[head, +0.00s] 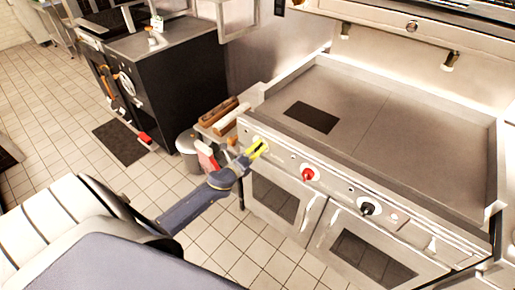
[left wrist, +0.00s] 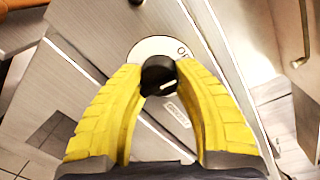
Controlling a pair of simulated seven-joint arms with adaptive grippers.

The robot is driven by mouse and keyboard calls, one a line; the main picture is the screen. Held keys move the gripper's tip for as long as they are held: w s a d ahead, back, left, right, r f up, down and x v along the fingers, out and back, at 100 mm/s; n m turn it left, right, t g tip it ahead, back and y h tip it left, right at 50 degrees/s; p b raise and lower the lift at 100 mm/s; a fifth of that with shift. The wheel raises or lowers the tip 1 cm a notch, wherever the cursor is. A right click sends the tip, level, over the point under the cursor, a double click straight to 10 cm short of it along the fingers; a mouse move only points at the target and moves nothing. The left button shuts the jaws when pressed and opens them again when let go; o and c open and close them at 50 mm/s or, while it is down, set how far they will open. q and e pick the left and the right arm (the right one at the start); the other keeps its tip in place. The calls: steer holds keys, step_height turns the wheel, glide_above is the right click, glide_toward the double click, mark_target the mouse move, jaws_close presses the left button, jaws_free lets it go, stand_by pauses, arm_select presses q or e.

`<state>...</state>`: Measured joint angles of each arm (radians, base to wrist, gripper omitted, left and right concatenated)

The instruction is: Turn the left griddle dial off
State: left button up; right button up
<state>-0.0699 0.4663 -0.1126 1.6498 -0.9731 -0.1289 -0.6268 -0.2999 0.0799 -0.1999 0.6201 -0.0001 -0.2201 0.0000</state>
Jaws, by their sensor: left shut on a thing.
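The griddle (head: 400,105) has a row of dials along its front panel. The left dial shows in the left wrist view as a black knob (left wrist: 158,76) on a round white plate (left wrist: 150,47) with partly hidden lettering. My left gripper (head: 258,149) has yellow fingers and is at the left end of the panel. In the left wrist view its fingertips (left wrist: 160,70) are closed around the black knob, one on each side. A red dial (head: 308,174) is in the middle and a black dial (head: 368,208) is farther right. My right gripper is not in view.
Oven doors (head: 290,200) with dark windows lie below the panel. A grey bin (head: 188,146) and a shelf with wooden items (head: 219,112) stand left of the griddle. A black cabinet (head: 180,85) is behind. The tiled floor (head: 70,165) is mostly clear.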

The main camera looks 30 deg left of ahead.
arm_select(q)
steer(key=shift+r+n, duration=0.1)
steer(key=shift+n, duration=0.4)
steer(key=o, duration=1.3)
steer(key=s, duration=1.2)
steer(key=shift+a+r, duration=0.15)
steer(key=shift+r, duration=0.2)
